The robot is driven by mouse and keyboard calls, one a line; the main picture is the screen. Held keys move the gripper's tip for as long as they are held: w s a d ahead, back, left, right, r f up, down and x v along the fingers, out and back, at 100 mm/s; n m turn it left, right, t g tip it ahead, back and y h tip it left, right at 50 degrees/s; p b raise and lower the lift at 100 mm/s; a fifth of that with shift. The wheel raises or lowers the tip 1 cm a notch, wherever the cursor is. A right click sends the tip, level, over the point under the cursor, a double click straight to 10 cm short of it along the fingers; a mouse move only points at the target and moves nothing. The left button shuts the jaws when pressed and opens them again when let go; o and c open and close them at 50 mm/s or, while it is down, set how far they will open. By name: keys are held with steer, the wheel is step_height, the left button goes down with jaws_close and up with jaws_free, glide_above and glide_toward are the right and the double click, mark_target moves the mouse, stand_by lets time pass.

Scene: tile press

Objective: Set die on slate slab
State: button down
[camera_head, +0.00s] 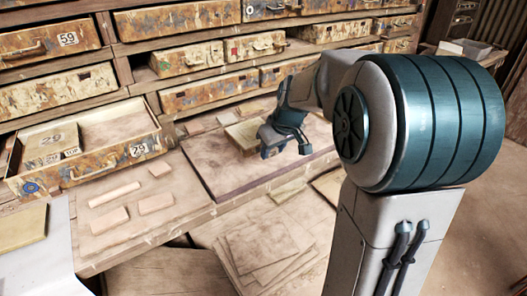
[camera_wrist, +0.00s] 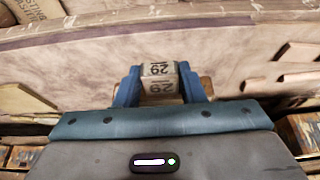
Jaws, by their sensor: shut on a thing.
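My gripper (camera_head: 285,146) hangs over the slate slab (camera_head: 212,165), a wide purplish-brown slab with a dark front edge on the bench. The slab's pale, stained surface (camera_wrist: 85,60) lies behind the die there. I cannot tell the exact gap between the die and the slab. In the head view the die is too hidden by the gripper to make out.
An open drawer (camera_head: 143,148) holding a block marked 29 (camera_head: 48,142) stands at the left. Several pale strips and blocks (camera_head: 115,194) lie on the bench before it. A tile (camera_head: 243,133) lies beside my gripper. Loose sheets (camera_head: 265,245) are stacked in front. Drawers line the back.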

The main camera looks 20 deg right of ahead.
steer(key=p, duration=0.1)
glide_above(250, 166)
steer(key=s, duration=0.2)
steer(key=f, duration=0.5)
steer(key=shift+w+d, duration=0.25)
steer(key=shift+f, duration=2)
steer(key=c, duration=1.3)
jaws_free()
steer(key=shift+f, duration=0.25)
steer(key=shift+c, duration=0.2)
steer(key=o, duration=0.4)
steer(key=shift+r, duration=0.1)
